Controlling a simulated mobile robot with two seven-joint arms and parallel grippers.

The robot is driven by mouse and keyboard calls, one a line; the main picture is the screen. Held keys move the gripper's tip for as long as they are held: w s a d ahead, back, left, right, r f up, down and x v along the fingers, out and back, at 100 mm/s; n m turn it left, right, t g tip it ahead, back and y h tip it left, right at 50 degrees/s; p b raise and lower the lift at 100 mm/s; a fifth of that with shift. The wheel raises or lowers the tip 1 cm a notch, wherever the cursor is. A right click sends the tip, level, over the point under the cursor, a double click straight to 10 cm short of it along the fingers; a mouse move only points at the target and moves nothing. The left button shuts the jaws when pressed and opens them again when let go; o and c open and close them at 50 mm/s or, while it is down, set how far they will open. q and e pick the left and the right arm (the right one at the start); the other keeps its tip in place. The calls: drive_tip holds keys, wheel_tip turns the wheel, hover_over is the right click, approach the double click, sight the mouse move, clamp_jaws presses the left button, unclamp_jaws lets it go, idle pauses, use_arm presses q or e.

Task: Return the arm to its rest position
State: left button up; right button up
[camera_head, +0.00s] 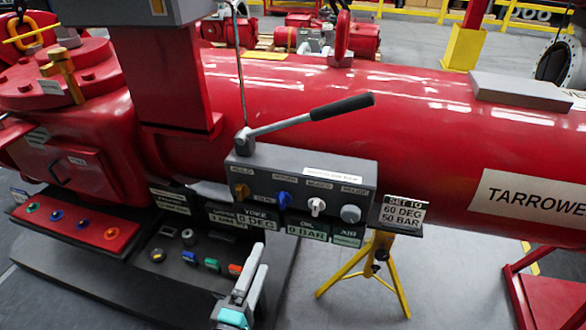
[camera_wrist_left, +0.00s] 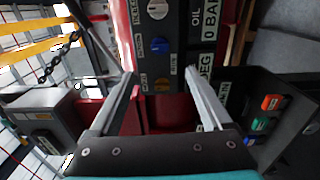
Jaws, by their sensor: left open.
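My left gripper (camera_head: 260,256) is at the bottom centre of the head view, in front of the black base. Its two grey fingers are apart, with a teal part below them. In the left wrist view, the same gripper (camera_wrist_left: 160,76) shows its fingers spread with nothing held between them. The grey control box (camera_head: 300,171) with a lever (camera_head: 310,118) and a row of knobs stands beyond it; in the head view the gripper appears below the box. My right gripper is in neither view.
The red actuator cylinder (camera_head: 430,110) spans the scene. A black panel with small coloured buttons (camera_head: 211,264) lies left of the gripper. A yellow stand (camera_head: 376,258) is to the right. Grey floor (camera_head: 460,285) shows open at lower right.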

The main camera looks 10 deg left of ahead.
use_arm(q)
drive_tip(key=shift+f, duration=0.1)
drive_tip(key=s+f+m+g+b, duration=0.1)
drive_tip(key=s+f+m+g, duration=0.25)
drive_tip(key=f, duration=0.65)
drive_tip(key=s+f+m+g+h+b, duration=0.1)
drive_tip(key=s+f+m+g, duration=0.3)
drive_tip(key=f, duration=0.6)
drive_tip(key=s+f+m+g+b, duration=0.1)
drive_tip(key=s+f+m+g, duration=0.15)
drive_tip(key=f+m, duration=0.45)
drive_tip(key=s+a+f+m+g, duration=0.2)
drive_tip(key=s+f+m+g, duration=0.1)
drive_tip(key=s+f, duration=0.5)
drive_tip(key=s+a+f+m+g+y+b, duration=0.1)
drive_tip(key=s+a+f+m+g, duration=0.1)
drive_tip(key=s+f, duration=0.6)
drive_tip(key=s+m+g, duration=0.1)
drive_tip(key=s+g, duration=0.1)
drive_tip(key=s, duration=0.3)
drive_tip(key=shift+y, duration=0.3)
